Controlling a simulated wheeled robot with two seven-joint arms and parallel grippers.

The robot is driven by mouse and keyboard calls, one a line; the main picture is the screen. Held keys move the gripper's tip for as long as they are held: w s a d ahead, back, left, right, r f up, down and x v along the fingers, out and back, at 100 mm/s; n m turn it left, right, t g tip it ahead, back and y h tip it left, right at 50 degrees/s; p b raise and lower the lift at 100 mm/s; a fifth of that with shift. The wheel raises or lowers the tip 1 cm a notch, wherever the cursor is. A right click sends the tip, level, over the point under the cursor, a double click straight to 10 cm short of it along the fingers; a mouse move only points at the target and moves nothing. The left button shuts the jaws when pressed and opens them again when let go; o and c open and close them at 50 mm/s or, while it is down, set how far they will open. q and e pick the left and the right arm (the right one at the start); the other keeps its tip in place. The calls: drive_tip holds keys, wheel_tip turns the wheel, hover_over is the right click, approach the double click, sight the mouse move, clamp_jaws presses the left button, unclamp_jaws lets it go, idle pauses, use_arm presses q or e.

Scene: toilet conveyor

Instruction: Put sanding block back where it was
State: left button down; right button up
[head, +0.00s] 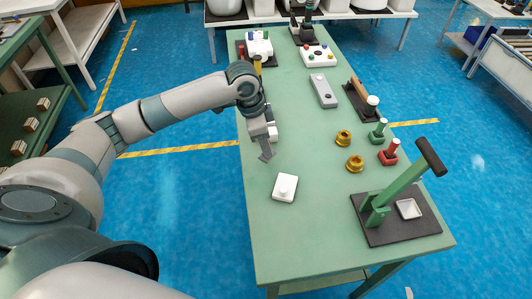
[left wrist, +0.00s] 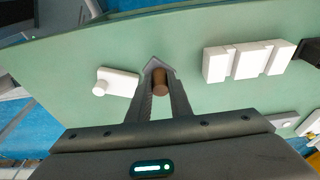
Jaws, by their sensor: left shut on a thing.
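My left gripper (head: 266,156) is over the left side of the green table. In the left wrist view its fingers (left wrist: 159,68) are shut on a brown, rounded piece (left wrist: 160,83). Most of this piece is hidden between the fingers, and I cannot tell for sure that it is the sanding block. In the head view the gripper hides it. A white block with a round knob (head: 285,187) lies on the table nearer to me; it also shows left of the fingers in the left wrist view (left wrist: 116,82). My right gripper is not in view.
The green table (head: 310,235) has bare room at its near left. A press with a green lever (head: 394,195) stands at the near right. Two brass pieces (head: 343,138), green and red handled stamps (head: 389,153) and a grey box (head: 323,91) stand farther back. White blocks (left wrist: 250,60) are beside the gripper.

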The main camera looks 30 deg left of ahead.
use_arm(q)
drive_tip(key=shift+f, duration=0.25)
drive_tip(key=x, duration=0.1)
drive_tip(key=p+x, duration=0.1)
drive_tip(key=x, duration=0.1)
drive_tip(key=shift+s+a+f+p, duration=0.2)
drive_tip(key=shift+s+a+p, duration=0.05)
drive_tip(key=shift+a+p, duration=0.05)
drive_tip(key=shift+f, duration=0.1)
drive_tip(key=c, duration=1.6)
unclamp_jaws()
drive_tip(key=shift+f, duration=0.1)
